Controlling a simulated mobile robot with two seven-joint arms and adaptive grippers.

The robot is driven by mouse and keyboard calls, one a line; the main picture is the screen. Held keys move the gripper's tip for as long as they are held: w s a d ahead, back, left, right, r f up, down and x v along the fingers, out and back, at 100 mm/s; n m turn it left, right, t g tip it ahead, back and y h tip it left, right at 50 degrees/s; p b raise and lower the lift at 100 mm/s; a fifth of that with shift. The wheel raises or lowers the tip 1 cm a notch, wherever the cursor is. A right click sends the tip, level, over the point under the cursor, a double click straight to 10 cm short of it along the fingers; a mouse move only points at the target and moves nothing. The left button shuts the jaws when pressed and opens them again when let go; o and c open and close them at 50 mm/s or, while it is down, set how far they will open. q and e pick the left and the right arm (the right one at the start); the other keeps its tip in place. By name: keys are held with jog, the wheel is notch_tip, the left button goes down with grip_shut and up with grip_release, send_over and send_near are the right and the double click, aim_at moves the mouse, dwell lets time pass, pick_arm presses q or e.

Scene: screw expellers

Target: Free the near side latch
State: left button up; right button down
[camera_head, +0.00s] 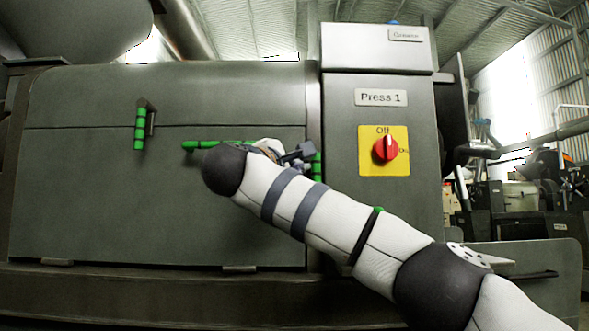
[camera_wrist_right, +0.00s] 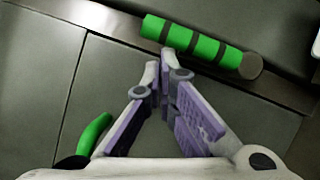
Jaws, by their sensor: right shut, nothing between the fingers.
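The grey press cover has three green handles in the head view. One latch with an upright green grip (camera_head: 140,130) is at the left. A horizontal green handle (camera_head: 200,145) is in the middle, partly behind my right arm. An upright green latch handle (camera_head: 317,166) is at the cover's right edge, partly hidden by my right gripper (camera_head: 305,151). In the wrist view, a green bar with dark bands (camera_wrist_right: 206,48), seemingly this right-edge latch, lies just beyond the tips of my right gripper (camera_wrist_right: 161,64). The fingers are closed together and empty; contact with the bar is unclear.
Another green handle (camera_wrist_right: 94,134) shows at the lower left of the wrist view. A control cabinet (camera_head: 378,225) with a "Press 1" label and a red switch (camera_head: 385,149) stands right of the cover. The cover's lower left (camera_head: 90,215) is clear.

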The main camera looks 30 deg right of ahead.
dwell(0.3)
jog(key=v, duration=1.2)
jog(key=shift+f, duration=0.1)
